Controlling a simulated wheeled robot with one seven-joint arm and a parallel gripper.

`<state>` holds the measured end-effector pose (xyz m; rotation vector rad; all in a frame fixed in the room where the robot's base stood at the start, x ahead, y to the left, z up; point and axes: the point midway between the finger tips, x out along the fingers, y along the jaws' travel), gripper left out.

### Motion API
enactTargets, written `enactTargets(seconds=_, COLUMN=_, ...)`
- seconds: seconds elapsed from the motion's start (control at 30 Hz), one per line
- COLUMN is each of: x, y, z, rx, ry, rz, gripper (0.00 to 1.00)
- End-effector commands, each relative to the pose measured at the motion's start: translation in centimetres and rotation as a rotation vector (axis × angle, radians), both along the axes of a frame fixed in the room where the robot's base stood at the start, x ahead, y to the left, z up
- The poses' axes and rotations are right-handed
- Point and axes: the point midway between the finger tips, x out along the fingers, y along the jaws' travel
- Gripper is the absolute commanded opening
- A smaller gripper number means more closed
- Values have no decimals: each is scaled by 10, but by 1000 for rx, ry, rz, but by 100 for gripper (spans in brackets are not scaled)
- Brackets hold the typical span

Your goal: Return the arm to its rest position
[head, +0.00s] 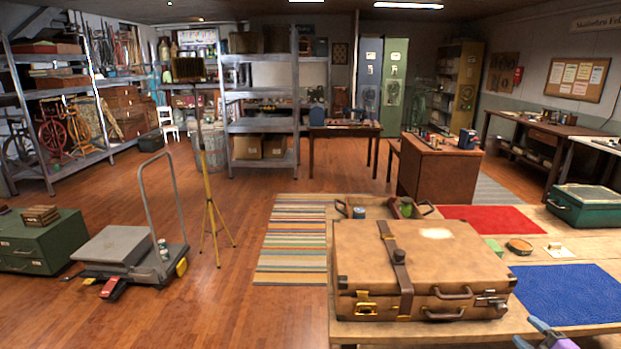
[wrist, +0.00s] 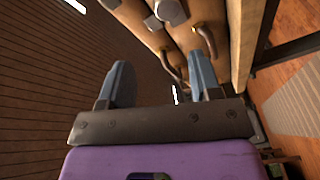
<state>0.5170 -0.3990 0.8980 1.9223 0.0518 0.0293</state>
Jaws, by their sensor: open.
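My gripper (wrist: 162,80) has its two grey-blue fingers apart in the wrist view, with nothing held between them. In the head view only a small purple and grey part of my gripper (head: 545,338) shows at the bottom right edge, in front of the table's near side. A closed tan suitcase (head: 420,262) with a dark strap lies on the table (head: 600,231), left of my gripper. In the wrist view the suitcase side (wrist: 205,14) and its dark handles fill the top, beyond the fingertips and apart from them.
A blue mat (head: 568,292), a red mat (head: 490,219), a round tin (head: 519,246) and a green case (head: 586,208) are on the table. A grey platform trolley (head: 115,247) and a yellow tripod (head: 211,205) stand on the left. The wooden floor between is mostly clear.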

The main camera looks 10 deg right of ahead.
Motion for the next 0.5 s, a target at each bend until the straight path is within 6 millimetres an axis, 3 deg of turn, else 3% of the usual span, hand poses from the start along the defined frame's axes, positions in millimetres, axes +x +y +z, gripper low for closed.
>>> enactTargets(seconds=0.2, x=32, y=35, z=56, rx=-337, ry=-22, rz=296, gripper=58)
enactTargets(seconds=0.5, x=59, y=99, z=126, rx=-810, ry=-135, rz=708, gripper=58)
